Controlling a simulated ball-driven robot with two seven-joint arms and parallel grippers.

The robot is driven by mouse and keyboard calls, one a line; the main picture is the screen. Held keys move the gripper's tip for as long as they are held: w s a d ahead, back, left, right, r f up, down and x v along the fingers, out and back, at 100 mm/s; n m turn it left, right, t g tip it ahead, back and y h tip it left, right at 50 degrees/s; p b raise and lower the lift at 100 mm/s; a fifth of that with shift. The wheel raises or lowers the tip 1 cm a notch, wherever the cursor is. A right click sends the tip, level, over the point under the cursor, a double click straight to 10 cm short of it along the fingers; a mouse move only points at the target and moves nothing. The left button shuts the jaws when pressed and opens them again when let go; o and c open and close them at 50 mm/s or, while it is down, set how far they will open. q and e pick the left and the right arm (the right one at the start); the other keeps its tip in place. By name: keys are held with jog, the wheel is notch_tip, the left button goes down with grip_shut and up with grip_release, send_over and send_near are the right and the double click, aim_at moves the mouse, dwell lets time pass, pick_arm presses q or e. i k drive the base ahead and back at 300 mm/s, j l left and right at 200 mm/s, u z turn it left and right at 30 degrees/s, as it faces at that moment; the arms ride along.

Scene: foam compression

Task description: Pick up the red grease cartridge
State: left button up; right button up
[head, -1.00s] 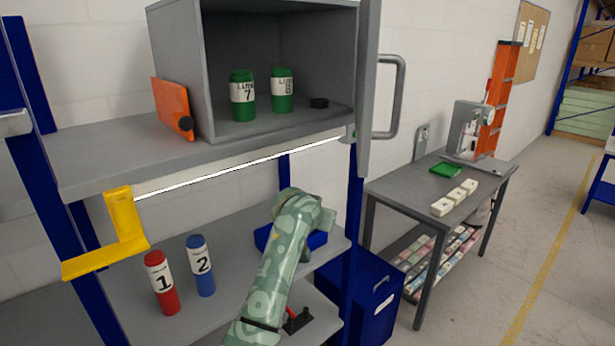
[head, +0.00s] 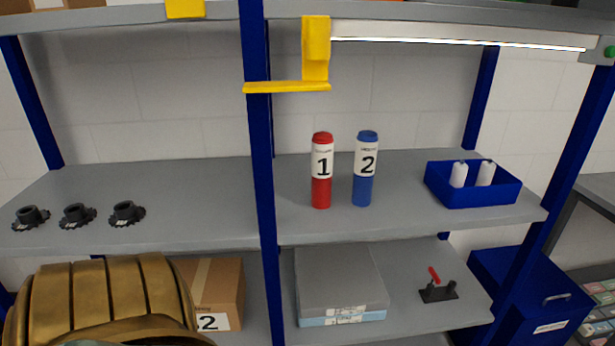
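The red grease cartridge (head: 321,190) stands upright on the middle shelf, with a white label reading 1. A blue cartridge (head: 362,192) with a label reading 2 stands upright just to its right, a small gap between them. Nothing touches or covers the red cartridge. Neither of my grippers shows in the head view now.
A blue post (head: 258,150) rises left of the cartridges, and a yellow bracket (head: 316,50) hangs above them. A blue bin (head: 474,190) with white bottles stands right. Black toothed parts (head: 78,215) sit left. The shelf in front of the cartridges is clear.

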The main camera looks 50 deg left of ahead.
aim_at(322, 142)
jog(key=j+u, duration=0.15)
jog(key=u, duration=0.25)
jog(key=i+j+u, duration=0.1)
jog(key=u, duration=0.25)
jog(key=i+j+u, duration=0.1)
jog(key=u, duration=0.3)
jog(key=i+j+u, duration=0.1)
jog(key=u, duration=0.25)
